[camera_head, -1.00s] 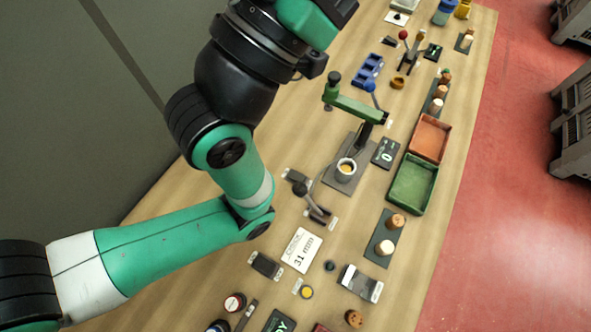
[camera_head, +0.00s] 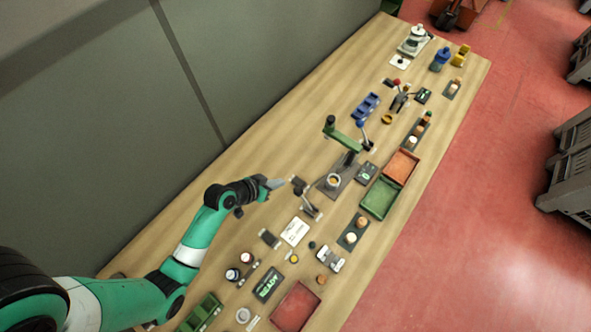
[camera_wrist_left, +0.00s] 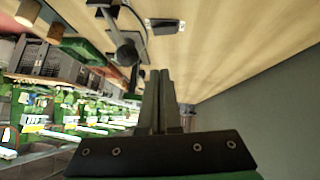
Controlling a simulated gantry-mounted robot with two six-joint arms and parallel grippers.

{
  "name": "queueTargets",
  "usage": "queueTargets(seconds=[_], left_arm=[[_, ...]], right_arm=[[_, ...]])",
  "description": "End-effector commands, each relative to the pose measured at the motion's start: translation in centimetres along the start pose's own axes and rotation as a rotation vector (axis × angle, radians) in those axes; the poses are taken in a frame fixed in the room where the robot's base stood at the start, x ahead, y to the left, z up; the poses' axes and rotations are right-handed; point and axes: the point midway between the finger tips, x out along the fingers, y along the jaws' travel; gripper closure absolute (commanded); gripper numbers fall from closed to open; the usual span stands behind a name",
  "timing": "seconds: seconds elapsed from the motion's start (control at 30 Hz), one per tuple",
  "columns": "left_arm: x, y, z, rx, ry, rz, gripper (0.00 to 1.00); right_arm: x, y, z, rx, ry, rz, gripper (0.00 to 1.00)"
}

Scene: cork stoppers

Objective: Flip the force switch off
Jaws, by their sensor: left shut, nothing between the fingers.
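My left gripper (camera_head: 274,184) is shut and empty, above the back edge of the table. Its closed fingers also show in the left wrist view (camera_wrist_left: 158,75). A small dark switch-like block (camera_head: 298,182) lies just right of the fingertips, apart from them, beside a lever on a stand (camera_head: 308,204). In the wrist view a dark block with a pale label (camera_wrist_left: 165,26) lies beyond the fingertips. Another dark switch-like block (camera_head: 269,239) lies nearer the front. I cannot read which one is the force switch, or its position. My right gripper is not in view.
A white card (camera_head: 294,231), a green tray (camera_head: 380,198) and an orange tray (camera_head: 401,167) lie to the right. The table's back strip is mostly bare.

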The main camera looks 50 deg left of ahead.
Motion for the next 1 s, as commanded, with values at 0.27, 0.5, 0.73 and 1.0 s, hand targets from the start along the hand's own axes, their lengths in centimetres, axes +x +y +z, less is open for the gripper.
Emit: queueTargets(seconds=[0.27,0.5,0.73,1.0], left_arm=[[0.3,0.0,0.0,0.002,0.003,0.0,1.0],[3.7,-0.1,0.4,0.005,0.005,0.001,1.0],[8.9,-0.2,0.5,0.004,0.006,0.001,1.0],[12.5,-0.1,2.2,0.002,0.003,0.0,1.0]], right_arm=[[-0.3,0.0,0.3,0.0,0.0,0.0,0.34],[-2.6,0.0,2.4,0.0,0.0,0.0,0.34],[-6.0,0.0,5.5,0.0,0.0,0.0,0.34],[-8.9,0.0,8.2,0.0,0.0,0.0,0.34]])
